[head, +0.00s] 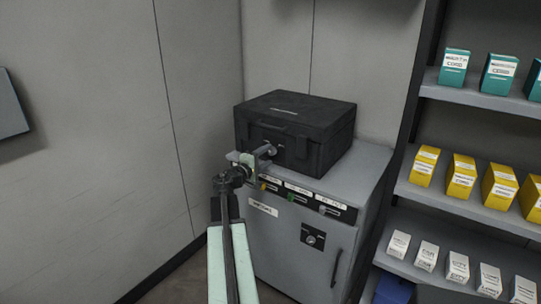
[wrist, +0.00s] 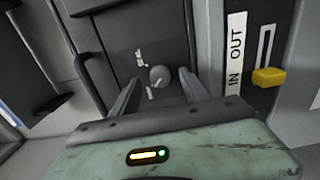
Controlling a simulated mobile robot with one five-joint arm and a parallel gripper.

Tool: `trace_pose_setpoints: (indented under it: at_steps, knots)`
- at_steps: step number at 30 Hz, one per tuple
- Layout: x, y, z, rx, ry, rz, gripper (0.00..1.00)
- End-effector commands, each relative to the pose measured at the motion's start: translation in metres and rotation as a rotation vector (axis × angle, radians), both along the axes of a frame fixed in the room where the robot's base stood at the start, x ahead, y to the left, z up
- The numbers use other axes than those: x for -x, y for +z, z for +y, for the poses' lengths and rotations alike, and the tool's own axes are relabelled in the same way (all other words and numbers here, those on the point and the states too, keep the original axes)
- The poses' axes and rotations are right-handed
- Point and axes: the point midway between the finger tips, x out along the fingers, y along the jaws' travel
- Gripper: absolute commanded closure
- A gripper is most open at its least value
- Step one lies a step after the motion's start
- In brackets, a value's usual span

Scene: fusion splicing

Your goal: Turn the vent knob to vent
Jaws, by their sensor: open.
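The vent knob, a small round grey knob (wrist: 159,77), sits on the front of a black case (head: 295,125). Small white markings lie above and below it in the wrist view, too small to read for certain. My gripper (head: 266,152) is at the case's front in the head view. In the wrist view its two fingers (wrist: 159,88) are open, one on each side of the knob. I cannot tell whether they touch it. In the head view my gripper hides the knob. Which marking the knob points to is not clear.
The case stands on a grey cabinet (head: 270,235). A yellow slider (wrist: 270,77) beside an IN/OUT label is right of the knob; green (head: 291,197) and grey (head: 323,210) sliders lie further along. Shelves (head: 450,195) with boxes stand at right. Walls close in behind and left.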

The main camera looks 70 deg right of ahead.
Motion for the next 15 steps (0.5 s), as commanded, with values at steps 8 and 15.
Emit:
trace_pose_setpoints:
  at_steps: [8, 15]
  knots:
    - [-0.009, 0.000, 0.052, -0.001, 0.000, 0.000, 0.46]
    - [-0.010, 0.000, 0.055, -0.001, -0.003, 0.000, 0.46]
